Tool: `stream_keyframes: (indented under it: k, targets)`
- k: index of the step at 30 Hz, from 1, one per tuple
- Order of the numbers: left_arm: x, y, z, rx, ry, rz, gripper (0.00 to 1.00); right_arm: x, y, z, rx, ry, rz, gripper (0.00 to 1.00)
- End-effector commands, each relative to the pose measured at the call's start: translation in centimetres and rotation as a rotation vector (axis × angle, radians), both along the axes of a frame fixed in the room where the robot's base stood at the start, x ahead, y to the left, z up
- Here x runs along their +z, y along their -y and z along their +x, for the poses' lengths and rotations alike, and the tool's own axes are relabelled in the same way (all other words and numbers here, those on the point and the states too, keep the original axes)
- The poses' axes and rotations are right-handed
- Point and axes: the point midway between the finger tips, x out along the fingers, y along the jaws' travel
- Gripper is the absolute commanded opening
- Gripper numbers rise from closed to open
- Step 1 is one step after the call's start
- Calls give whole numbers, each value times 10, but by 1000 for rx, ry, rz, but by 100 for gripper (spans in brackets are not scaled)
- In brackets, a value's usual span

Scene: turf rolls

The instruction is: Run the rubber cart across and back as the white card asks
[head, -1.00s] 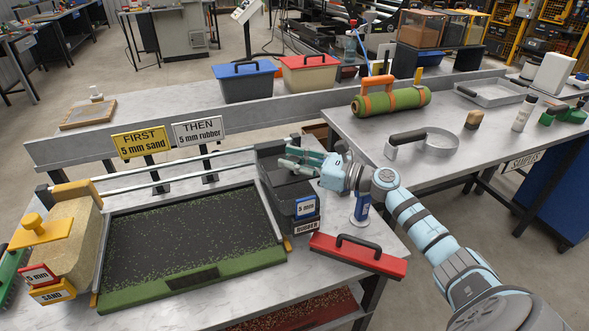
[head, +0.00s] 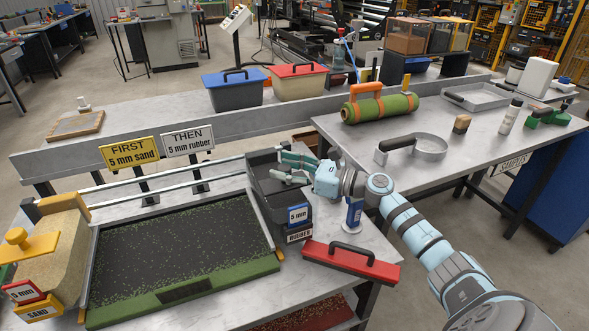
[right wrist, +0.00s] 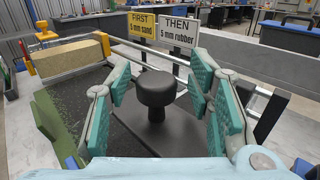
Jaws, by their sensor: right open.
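The rubber cart (head: 272,200), a dark grey box with a blue "5 mm" label and a "RUBBER" label, stands at the right end of the turf tray (head: 180,297). My right gripper (head: 285,168) is over the cart, open. In the right wrist view its teal fingers (right wrist: 159,78) stand on both sides of the cart's black round knob (right wrist: 157,90), with gaps visible. The white card (head: 188,140) reads "THEN 5 mm rubber". The yellow card (head: 130,152) beside it reads "FIRST 5 mm sand". The sand cart (head: 50,250) stands at the left end. My left gripper is not in view.
Rails (head: 170,180) run along the tray's back. A red-lidded bar with a black handle (head: 350,262) lies right of the tray. A blue-lidded bin (head: 237,90) and a red-lidded bin (head: 298,82) stand behind. A green roll (head: 380,107) lies on the right table.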

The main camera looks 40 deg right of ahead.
Motion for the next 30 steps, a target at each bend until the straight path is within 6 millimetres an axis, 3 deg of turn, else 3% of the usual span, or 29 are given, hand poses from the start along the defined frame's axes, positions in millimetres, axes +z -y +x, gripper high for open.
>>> stream_keyframes:
  k: [15, 20, 30]
  targets:
    - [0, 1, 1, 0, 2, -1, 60, -3, 56, -89, 3, -11, -7, 47]
    - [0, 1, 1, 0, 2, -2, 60, -2, 63, -99, 1, -6, -3, 47]
    - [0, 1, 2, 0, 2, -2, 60, 0, 64, -100, -2, 0, 0, 47]
